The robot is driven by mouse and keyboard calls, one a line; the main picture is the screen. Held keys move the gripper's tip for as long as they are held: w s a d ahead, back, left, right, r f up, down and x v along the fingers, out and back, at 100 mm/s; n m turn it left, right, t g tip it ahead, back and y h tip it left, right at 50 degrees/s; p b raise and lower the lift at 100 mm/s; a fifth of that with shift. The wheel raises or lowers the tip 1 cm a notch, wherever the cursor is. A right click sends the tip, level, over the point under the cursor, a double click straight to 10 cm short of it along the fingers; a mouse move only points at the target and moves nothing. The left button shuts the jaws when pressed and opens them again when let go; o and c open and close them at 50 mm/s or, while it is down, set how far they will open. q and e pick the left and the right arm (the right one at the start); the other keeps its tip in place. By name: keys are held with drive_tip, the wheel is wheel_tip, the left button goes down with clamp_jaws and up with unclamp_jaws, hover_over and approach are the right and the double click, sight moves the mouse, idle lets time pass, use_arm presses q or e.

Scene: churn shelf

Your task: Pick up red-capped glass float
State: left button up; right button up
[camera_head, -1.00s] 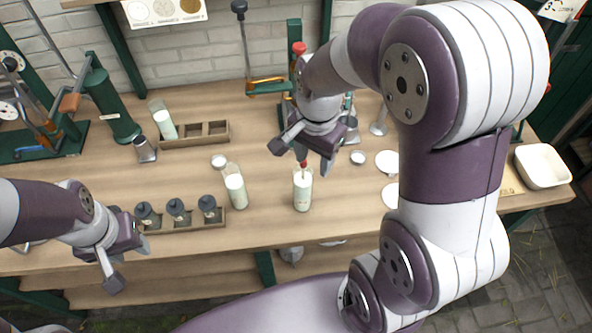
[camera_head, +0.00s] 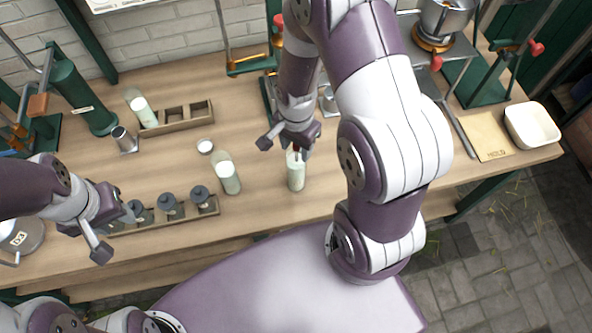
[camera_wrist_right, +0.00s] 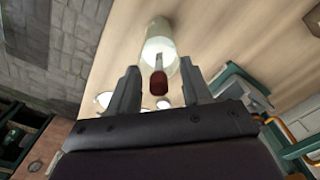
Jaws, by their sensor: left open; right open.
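The red-capped glass float stands in a glass cylinder of white liquid (camera_head: 296,176) near the middle of the bench. In the right wrist view its dark red cap (camera_wrist_right: 158,84) and thin stem show between the two fingers, in front of the cylinder (camera_wrist_right: 160,45). My right gripper (camera_head: 284,142) is open at the top of that cylinder, with a finger on each side of the cap and visible gaps to it. In the head view the gripper mostly hides the float. My left gripper (camera_head: 115,230) is open and empty at the bench's left front.
Another glass of white liquid (camera_head: 228,177) stands left of the cylinder. A rack of dark-topped jars (camera_head: 170,208) is near my left gripper. A wooden compartment tray (camera_head: 180,118) lies behind. A white basin (camera_head: 532,126) and a pot (camera_head: 446,16) are on the right.

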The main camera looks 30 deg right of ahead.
drive_tip(key=shift+s+f, duration=0.15)
drive_tip(key=shift+f, duration=0.15)
drive_tip(key=c, duration=0.9)
drive_tip(key=shift+r, duration=0.1)
wheel_tip(320, 180, up, 18)
drive_tip(key=b, duration=0.1)
